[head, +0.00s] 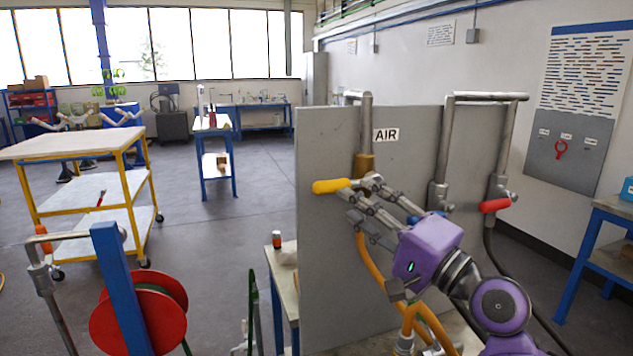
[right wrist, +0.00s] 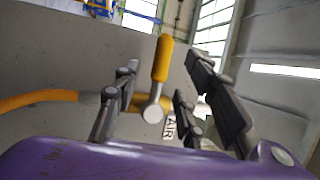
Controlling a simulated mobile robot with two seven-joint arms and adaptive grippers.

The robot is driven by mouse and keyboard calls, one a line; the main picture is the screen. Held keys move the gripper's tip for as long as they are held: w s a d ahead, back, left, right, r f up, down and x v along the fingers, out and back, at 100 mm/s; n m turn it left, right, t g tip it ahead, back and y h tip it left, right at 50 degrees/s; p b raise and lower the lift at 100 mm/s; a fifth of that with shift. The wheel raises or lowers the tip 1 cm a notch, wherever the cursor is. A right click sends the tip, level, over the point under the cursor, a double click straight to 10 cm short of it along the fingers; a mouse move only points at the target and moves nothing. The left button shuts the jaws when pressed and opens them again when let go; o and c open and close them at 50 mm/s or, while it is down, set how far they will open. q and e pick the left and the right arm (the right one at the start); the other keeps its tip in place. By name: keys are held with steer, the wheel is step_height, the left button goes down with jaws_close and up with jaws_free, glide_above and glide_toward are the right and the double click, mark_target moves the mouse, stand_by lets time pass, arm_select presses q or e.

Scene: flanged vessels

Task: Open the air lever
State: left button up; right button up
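The air lever (head: 331,186) has a yellow handle pointing left, level, on a brass valve body (head: 364,165) below the AIR label (head: 386,135) on a grey panel. In the right wrist view the yellow handle (right wrist: 162,58) shows between the spread fingers, with its round pivot (right wrist: 153,113) nearer. My right gripper (head: 361,204) is open in front of the valve, just right of the handle. Whether a finger touches the lever, I cannot tell. My left gripper is not in view.
A lever with a red handle (head: 495,205) and one with a blue handle, partly hidden by my right gripper, are further right on the panel. An orange hose (head: 372,262) hangs below the valve. A red reel (head: 160,318) stands at lower left.

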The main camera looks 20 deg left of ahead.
mark_target(333, 186)
steer(key=shift+w+a+r, duration=0.15)
steer(key=shift+a+r, duration=0.1)
steer(key=shift+r, duration=0.05)
steer(key=p+x, duration=0.1)
steer(key=x, duration=0.5)
steer(key=shift+w+a, duration=0.2)
steer(key=shift+a, duration=0.05)
jaws_close()
